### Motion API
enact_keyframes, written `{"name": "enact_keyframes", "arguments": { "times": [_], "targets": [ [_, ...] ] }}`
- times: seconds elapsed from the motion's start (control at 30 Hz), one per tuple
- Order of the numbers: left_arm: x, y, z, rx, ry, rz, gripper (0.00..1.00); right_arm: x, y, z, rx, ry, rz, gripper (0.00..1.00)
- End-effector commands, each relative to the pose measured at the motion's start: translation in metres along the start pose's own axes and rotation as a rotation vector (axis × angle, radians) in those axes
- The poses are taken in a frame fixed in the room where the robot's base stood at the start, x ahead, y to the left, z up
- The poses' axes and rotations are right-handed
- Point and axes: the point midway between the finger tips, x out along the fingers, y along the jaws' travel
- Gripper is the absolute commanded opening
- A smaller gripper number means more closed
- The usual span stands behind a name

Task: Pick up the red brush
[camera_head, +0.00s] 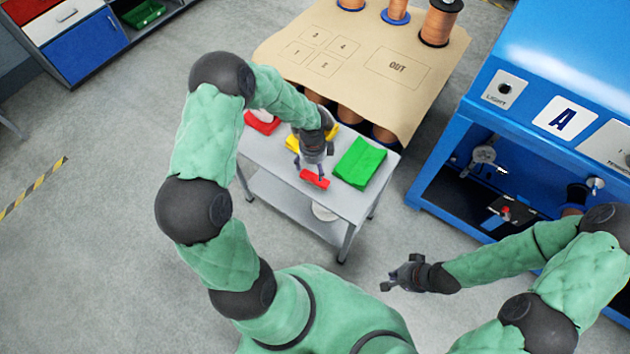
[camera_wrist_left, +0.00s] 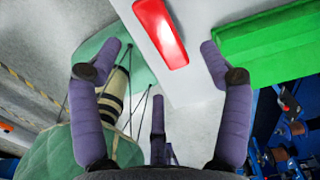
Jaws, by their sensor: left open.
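The red brush (camera_head: 315,179) lies near the front edge of the small grey table (camera_head: 353,203). In the left wrist view the red brush (camera_wrist_left: 160,34) sits ahead of the fingers, nearer the top of the picture. My left gripper (camera_head: 311,165) hangs just over the brush in the head view and hides part of its upper side. In the left wrist view my left gripper (camera_wrist_left: 160,60) has its fingers spread apart with nothing between them. My right gripper (camera_head: 392,280) is away from the table at the lower right; its finger opening is too small to judge.
A green cloth or bin (camera_head: 361,163) lies right of the brush. Yellow (camera_head: 294,143) and red (camera_head: 262,124) items lie behind and left. A brown mat (camera_head: 285,30) with copper spools (camera_head: 438,25) is behind. A blue machine (camera_head: 480,85) stands right.

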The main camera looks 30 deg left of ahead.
Motion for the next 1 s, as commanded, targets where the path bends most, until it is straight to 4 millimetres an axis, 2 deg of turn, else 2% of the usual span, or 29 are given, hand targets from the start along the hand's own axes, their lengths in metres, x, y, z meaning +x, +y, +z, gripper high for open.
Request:
{"name": "enact_keyframes", "arguments": {
  "times": [0.03,0.1,0.37,0.7,0.97,1.0],
  "targets": [
    [0.013,0.001,-0.001,-0.001,0.002,0.003,0.78,0.006,0.002,0.0,0.0,0.0,0.0,0.0],
    [0.023,0.001,-0.001,-0.001,0.002,0.002,0.78,0.009,0.003,0.0,0.0,0.0,0.0,0.0],
    [0.04,0.002,-0.002,-0.003,0.002,0.001,0.78,0.016,0.005,0.0,-0.001,-0.001,0.0,0.0],
    [0.082,0.004,-0.006,-0.003,0.003,0.0,0.78,0.037,0.013,-0.001,-0.001,-0.001,0.0,0.0],
    [0.083,0.004,-0.006,-0.003,0.003,-0.001,0.78,0.036,0.013,-0.001,-0.001,-0.001,0.0,0.0],
    [0.083,0.004,-0.006,-0.003,0.003,0.0,0.67,0.036,0.013,-0.001,-0.001,-0.001,0.0,0.0]
  ]
}}
